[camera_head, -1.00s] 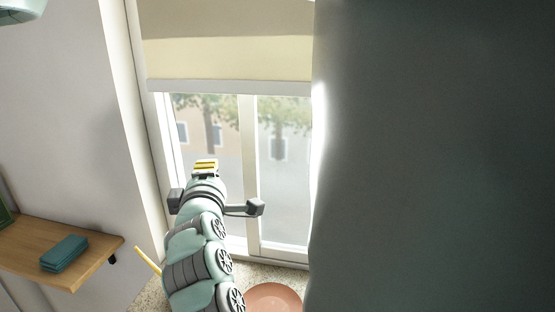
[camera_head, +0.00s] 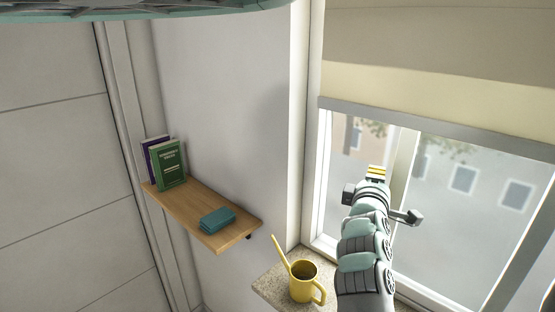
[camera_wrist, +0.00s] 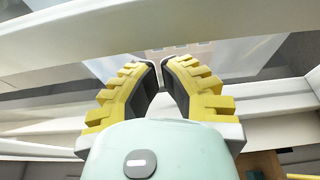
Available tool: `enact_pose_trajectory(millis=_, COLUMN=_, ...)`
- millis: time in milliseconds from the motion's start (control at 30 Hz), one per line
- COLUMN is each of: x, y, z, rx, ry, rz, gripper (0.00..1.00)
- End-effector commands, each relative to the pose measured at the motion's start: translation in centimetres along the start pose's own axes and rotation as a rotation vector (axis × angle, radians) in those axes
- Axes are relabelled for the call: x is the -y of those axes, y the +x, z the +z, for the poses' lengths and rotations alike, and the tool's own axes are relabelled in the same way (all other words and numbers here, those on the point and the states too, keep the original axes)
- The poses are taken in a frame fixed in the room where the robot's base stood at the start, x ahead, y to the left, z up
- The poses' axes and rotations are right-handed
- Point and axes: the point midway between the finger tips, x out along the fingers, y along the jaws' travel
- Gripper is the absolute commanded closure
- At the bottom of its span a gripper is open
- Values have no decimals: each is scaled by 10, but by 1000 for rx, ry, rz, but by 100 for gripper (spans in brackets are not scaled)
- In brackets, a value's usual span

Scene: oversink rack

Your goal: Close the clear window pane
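The clear window pane (camera_head: 455,200) sits in a white frame below a beige blind, right of a white upright bar (camera_head: 405,160). I cannot tell how far it stands open. My gripper (camera_head: 377,172) is in front of the window near that bar, pointing up and away from the camera. In the wrist view, its two yellow-padded fingers (camera_wrist: 158,63) curve inward with their tips nearly together and nothing visible between them. White frame bars (camera_wrist: 110,33) cross the wrist view beyond and beside the fingers. Any contact with the frame is unclear.
A yellow watering can (camera_head: 304,285) stands on the speckled sill (camera_head: 268,284), left of my arm. The blind (camera_head: 430,90) hangs above the gripper.

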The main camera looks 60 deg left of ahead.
Motion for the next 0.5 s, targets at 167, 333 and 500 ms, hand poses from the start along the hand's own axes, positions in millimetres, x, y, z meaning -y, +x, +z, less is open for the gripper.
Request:
enact_pose_trajectory(millis=167, x=0, y=-4, z=10, rx=-1, ry=1, rz=-4, gripper=100)
enact_pose_trajectory(millis=333, x=1, y=-5, z=11, rx=-3, ry=2, rz=-2, gripper=100)
enact_pose_trajectory(millis=500, x=1, y=-5, z=11, rx=-4, ry=2, rz=-1, gripper=100)
